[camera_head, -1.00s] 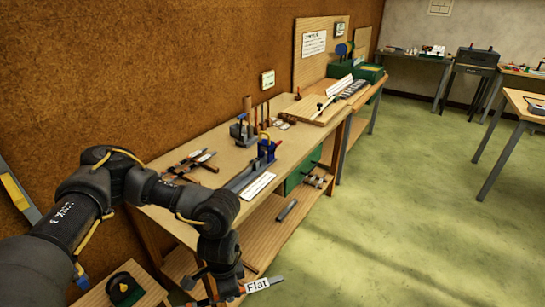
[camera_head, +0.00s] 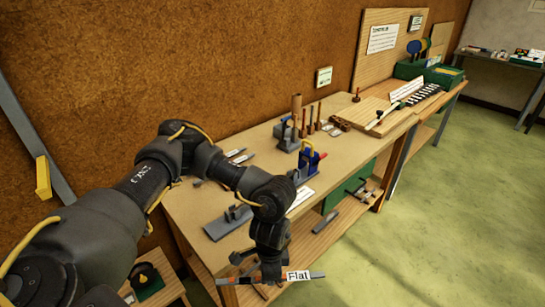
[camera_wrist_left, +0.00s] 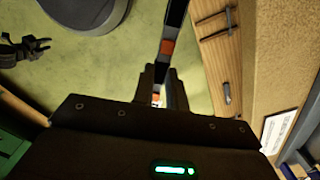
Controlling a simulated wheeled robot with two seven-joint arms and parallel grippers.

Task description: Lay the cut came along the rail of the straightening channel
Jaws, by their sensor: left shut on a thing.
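My left gripper (camera_head: 270,268) is shut on a thin dark strip with orange bands and a white "Flat" tag (camera_head: 299,275), likely the cut came. The strip lies roughly level in front of the bench's near end. In the left wrist view the strip (camera_wrist_left: 172,25) runs up from between the fingers (camera_wrist_left: 160,85). A blue clamp (camera_head: 311,158) with a grey rail stands on the bench, likely the straightening channel. My arm hides much of the rail. A small dark gripper shape (camera_wrist_left: 25,48), likely my right one, shows at upper left there; its jaws are unclear.
The wooden bench (camera_head: 265,145) carries upright tools (camera_head: 311,118), a grey plate with a block (camera_head: 228,222) and, farther back, a wooden board (camera_head: 375,115). A lower shelf (camera_head: 345,230) holds loose parts. The green floor (camera_head: 450,230) to the right is open.

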